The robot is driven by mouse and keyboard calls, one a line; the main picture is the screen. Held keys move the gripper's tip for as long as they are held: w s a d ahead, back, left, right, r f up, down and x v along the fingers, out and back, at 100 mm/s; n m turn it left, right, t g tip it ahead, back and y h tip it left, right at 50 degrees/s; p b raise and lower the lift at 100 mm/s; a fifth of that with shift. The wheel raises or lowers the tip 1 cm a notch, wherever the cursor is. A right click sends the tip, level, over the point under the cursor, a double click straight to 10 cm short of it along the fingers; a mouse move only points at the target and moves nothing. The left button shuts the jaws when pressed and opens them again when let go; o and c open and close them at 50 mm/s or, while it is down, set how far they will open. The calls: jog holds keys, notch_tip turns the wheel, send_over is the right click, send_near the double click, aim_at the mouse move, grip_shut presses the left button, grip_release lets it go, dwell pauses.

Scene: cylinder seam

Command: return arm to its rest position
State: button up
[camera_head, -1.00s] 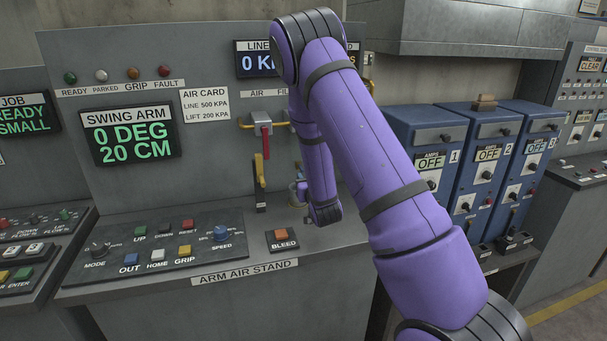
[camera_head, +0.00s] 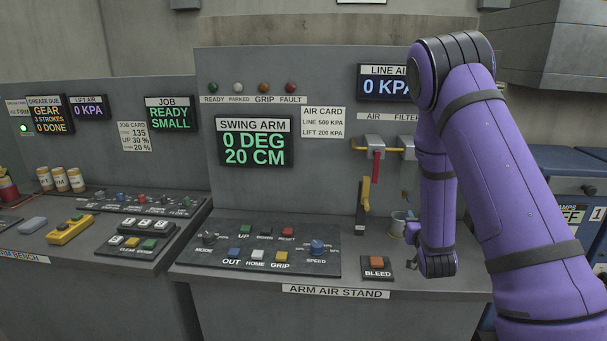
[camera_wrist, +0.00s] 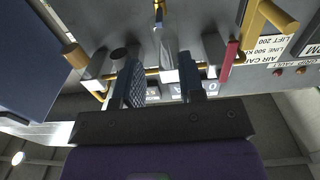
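My purple arm stands on the right of the head view, bent at a high elbow, with its forearm hanging down in front of the arm air stand (camera_head: 330,312). The fingers are not clear in that view. In the wrist view my gripper (camera_wrist: 162,85) has its two fingers apart, with nothing seen clasped between them. A grey filter part (camera_wrist: 167,50) shows beyond the gap.
Air fittings with a red handle (camera_head: 376,166) and a yellow lever (camera_head: 364,193) are close left of my forearm. A metal cup (camera_head: 398,222) stands beside it. Blue cabinets (camera_head: 570,170) are behind my arm at right. The button panel (camera_head: 262,252) is left.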

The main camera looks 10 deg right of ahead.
jog(key=s+a+r+g+y, duration=0.2)
jog(key=s+a+r+g, duration=0.15)
jog(key=r, duration=0.55)
jog(key=s+a+r+g+y, duration=0.25)
jog(key=s+a+r, duration=0.25)
jog(key=r, duration=0.3)
jog(key=s+a+r+n+g, duration=0.1)
jog(key=s+a+r+g, duration=0.1)
jog(key=s, duration=0.6)
jog(key=s+a+r+n+g, duration=0.1)
jog(key=s+a+r+g, duration=0.1)
jog(key=s, duration=0.7)
jog(key=s+a+r+n+g, duration=0.1)
jog(key=s+r, duration=0.3)
jog(key=s, duration=0.5)
jog(key=shift+s+a+g+y, duration=0.2)
jog(key=shift+a+g+y, duration=0.15)
jog(key=shift+a+g, duration=0.2)
